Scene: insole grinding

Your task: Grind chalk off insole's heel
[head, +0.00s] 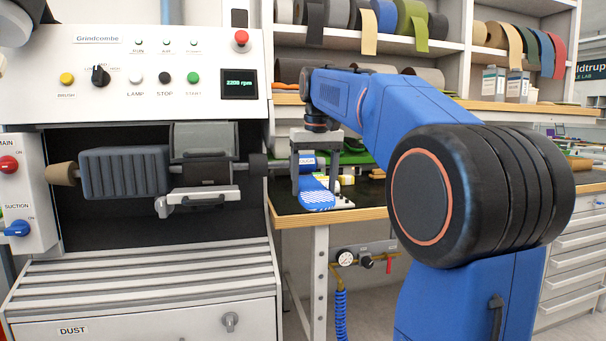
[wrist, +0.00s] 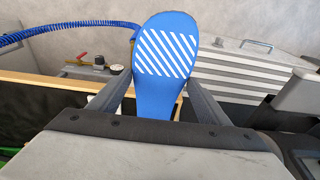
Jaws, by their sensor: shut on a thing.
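My gripper (head: 316,176) is shut on the blue insole (head: 316,200) and holds it in the air in front of the bench, right of the grinding machine (head: 140,50). In the wrist view the insole (wrist: 154,98) stands between the two fingers, its rounded end pointing away from the gripper. White diagonal chalk stripes (wrist: 167,54) cover part of the face near that end. The stripes also show in the head view. The ribbed grinding drum (head: 123,172) is left of the insole and apart from it. The display (head: 239,83) reads 2200 rpm.
A small metal rest (head: 205,193) sits in front of the machine's middle unit, between drum and gripper. A tan cone (head: 61,174) is left of the drum. The wood-edged bench (head: 300,221) lies behind the gripper. A blue hose (head: 341,310) hangs below it.

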